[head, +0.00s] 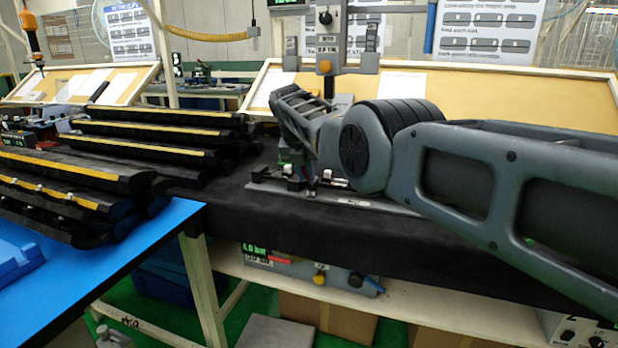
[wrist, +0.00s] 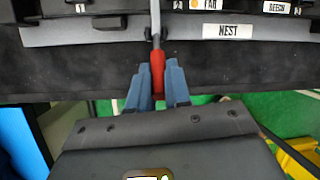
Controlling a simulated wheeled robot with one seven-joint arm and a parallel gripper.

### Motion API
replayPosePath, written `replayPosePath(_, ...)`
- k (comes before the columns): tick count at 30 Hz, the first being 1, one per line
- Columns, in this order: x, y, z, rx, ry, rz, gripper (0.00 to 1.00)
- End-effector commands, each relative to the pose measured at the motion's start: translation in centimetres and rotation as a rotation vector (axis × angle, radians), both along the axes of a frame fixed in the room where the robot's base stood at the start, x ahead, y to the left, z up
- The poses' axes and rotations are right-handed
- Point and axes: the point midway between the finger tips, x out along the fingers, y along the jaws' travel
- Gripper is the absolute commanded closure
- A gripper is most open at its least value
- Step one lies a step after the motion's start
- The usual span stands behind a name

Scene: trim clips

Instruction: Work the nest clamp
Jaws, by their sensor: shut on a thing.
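The nest clamp's red handle (wrist: 158,67) is on a thin grey lever that runs up to the nest plate (wrist: 185,31) in the wrist view. My gripper (wrist: 157,84) has its two blue fingers on either side of the red handle and is shut on it. The plate carries a white "NEST" label (wrist: 228,31). In the head view the nest plate (head: 352,203) lies on the black-covered bench. My arm hides much of the fixture there, and the red handle cannot be made out.
Black trim strips with yellow lines (head: 150,130) are stacked at the left. A blue table top (head: 120,265) stands in front of them. A shelf under the bench holds a unit with a green display (head: 255,249). A post with a control box (head: 326,40) rises behind my arm.

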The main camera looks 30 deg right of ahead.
Motion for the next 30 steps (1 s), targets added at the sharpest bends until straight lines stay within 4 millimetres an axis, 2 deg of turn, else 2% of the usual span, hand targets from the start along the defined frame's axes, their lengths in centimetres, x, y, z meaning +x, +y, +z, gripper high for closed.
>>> replayPosePath(20, 0.05, 0.25, 0.04, 0.013, 0.006, -0.001, 1.0)
replayPosePath(21, 0.06, 0.24, 0.05, 0.013, 0.006, -0.001, 0.78)
replayPosePath(28, 0.04, 0.29, 0.04, 0.012, 0.008, 0.0, 0.57)
replayPosePath(30, 0.03, 0.31, 0.05, 0.013, 0.008, -0.001, 0.57)
